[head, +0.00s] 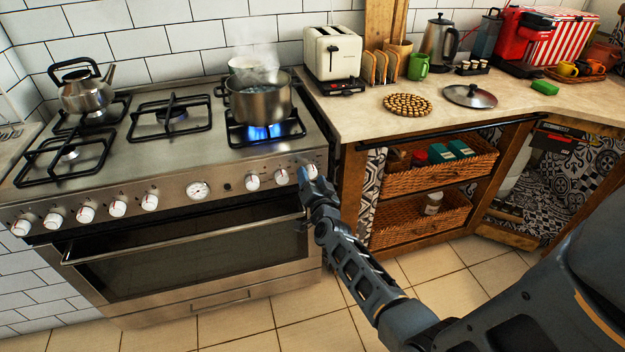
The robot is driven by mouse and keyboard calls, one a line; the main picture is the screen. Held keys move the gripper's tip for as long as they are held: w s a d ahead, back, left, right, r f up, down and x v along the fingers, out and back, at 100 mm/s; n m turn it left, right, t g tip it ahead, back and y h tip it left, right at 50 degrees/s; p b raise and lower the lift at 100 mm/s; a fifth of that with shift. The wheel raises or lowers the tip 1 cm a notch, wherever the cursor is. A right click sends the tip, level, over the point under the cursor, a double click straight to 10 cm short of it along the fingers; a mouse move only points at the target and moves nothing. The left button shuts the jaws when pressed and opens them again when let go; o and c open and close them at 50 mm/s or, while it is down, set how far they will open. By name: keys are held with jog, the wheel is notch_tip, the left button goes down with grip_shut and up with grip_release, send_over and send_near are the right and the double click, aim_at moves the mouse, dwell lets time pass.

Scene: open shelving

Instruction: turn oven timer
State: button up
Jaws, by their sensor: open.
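The steel oven (190,255) has a front control panel (172,190) with a row of white knobs and a round white dial (198,190) near its middle. I cannot tell from markings which control is the timer. My gripper (305,174) is at the right end of the panel, at the rightmost white knob (311,171). Its fingers partly cover this knob, and I cannot tell whether they touch it. The gripper is open. Two more white knobs, one of them a near neighbour (281,177), stand just left of it.
A kettle (85,92) stands at the back left. The oven handle bar (150,240) juts out below the panel. Wooden shelving with wicker baskets (435,172) stands right of my forearm.

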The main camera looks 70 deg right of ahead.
jog(key=shift+a, duration=0.1)
jog(key=p+v, duration=0.2)
jog(key=v, duration=0.5)
jog(key=shift+s+a, duration=0.2)
jog(key=shift+s, duration=0.05)
jog(key=shift+a+f, duration=0.1)
jog(key=s+a+r+n+t+y, duration=0.2)
jog(key=s+a+n, duration=0.15)
jog(key=a, duration=0.45)
jog(key=s+a+r+n+t+y, duration=0.1)
jog(key=s+a+n+y, duration=0.25)
jog(key=a, duration=0.45)
jog(key=s+a+r+n+t+y, duration=0.2)
jog(key=s+a+n, duration=0.15)
jog(key=a, duration=0.45)
jog(key=s+a+r+n+y, duration=0.6)
jog(key=s+a+r, duration=0.6)
jog(key=r, duration=0.3)
jog(key=shift+s+r+n+g, duration=0.15)
jog(key=shift+s+n+g, duration=0.3)
jog(key=shift+n, duration=0.2)
